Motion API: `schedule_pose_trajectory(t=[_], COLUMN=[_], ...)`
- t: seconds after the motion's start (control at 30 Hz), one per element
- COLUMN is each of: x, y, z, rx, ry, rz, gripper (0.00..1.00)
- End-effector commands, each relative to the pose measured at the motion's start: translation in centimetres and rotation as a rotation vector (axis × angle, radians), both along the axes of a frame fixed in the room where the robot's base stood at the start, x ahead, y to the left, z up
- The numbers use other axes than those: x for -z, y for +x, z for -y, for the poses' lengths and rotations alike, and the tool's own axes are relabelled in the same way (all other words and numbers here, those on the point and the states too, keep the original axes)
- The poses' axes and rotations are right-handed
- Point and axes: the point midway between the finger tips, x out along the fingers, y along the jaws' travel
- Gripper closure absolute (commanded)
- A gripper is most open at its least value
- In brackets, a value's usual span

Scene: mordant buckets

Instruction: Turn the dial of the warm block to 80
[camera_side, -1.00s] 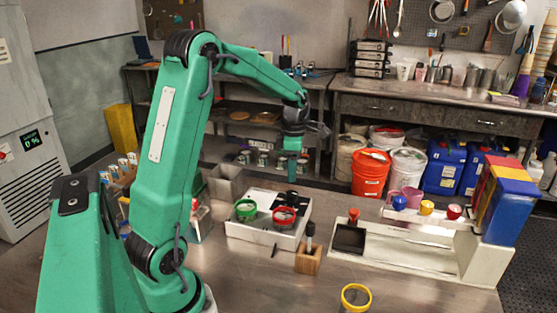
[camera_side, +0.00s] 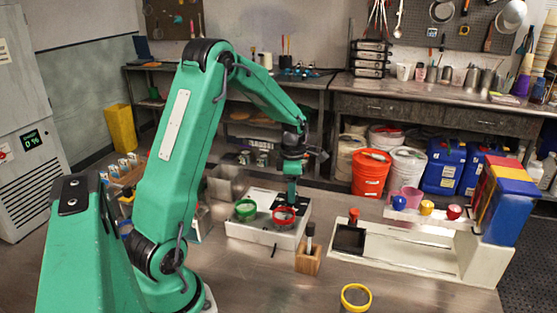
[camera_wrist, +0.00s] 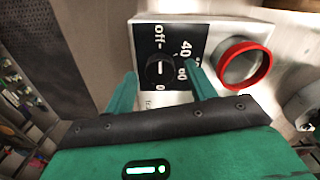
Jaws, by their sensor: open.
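The warm block (camera_side: 262,238) is a pale box on the bench in the side view, with a green-rimmed cup (camera_side: 245,210) and a red-rimmed cup (camera_side: 284,217) on top. In the wrist view its black dial (camera_wrist: 159,70) sits on a black panel marked off, 40 and other partly hidden numbers. The dial's white line points up and down in the picture, toward "off" or the lower mark; I cannot tell which end is the pointer. My gripper (camera_wrist: 162,88) is open, its green fingertips on either side of the dial. I cannot tell whether they touch it. It shows over the block's far side (camera_side: 291,190).
The red-rimmed cup (camera_wrist: 244,64) is close to the right finger. A wooden block with a black-handled tool (camera_side: 308,258) stands right of the warm block. A yellow-rimmed jar (camera_side: 355,298) is at the front. A white rack (camera_side: 420,255) stands to the right.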

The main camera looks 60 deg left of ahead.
Motion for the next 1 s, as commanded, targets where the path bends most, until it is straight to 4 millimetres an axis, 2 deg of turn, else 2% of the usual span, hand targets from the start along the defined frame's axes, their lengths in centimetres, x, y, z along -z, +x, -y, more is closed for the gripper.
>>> schedule_pose_trajectory(t=[0.13, 0.4, 0.47, 0.63, 1.0], x=[0.67, 0.76, 0.75, 0.74, 0.71], y=[-0.02, -0.01, -0.01, 0.0, 0.0], z=[0.01, 0.01, 0.01, 0.0, 0.0], rx=[0.0, 0.0, 0.0, 0.0, 0.032], ry=[0.0, 0.0, 0.0, 0.0, 0.001], rz=[0.0, 0.0, 0.0, 0.0, 0.001], gripper=[0.45, 0.45, 0.54, 0.88, 0.89])
